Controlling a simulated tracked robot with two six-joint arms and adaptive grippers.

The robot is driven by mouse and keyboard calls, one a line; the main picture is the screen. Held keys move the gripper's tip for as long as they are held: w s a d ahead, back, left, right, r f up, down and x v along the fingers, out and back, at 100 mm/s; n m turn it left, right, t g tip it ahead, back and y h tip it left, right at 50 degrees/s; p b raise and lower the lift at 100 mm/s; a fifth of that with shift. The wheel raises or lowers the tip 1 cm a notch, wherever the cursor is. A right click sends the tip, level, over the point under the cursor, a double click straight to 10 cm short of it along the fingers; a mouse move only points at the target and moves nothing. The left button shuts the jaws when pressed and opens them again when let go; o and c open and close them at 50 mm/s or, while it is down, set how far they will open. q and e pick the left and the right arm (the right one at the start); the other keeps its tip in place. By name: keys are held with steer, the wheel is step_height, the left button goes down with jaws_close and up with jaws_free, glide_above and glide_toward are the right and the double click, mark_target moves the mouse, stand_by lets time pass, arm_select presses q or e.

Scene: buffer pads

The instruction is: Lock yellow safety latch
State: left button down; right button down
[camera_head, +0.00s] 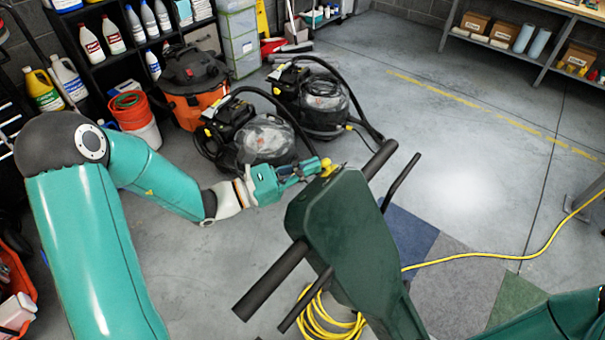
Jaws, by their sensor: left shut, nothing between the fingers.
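The yellow safety latch (331,171) is a small piece at the top edge of the dark green handle housing (338,215). Black grip bars (270,280) stick out on both sides of the housing, with thinner black levers (400,182) beside them. My left gripper (318,166) reaches in from the left with its fingers closed and empty. Its tips are right at the latch; I cannot tell whether they touch it. The fingertips partly cover the latch, so its position is unclear. Part of my right arm shows at the lower right, but its gripper is out of view.
A yellow cord (328,322) is coiled by the housing, and another length (500,257) runs right across the floor. Coloured pads or tiles (455,285) lie below. Vacuums (262,140) stand behind my left gripper. Floor at the right is open.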

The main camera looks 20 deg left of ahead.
arm_select(q)
steer(key=b+v, duration=0.3)
steer(key=v, duration=1.1)
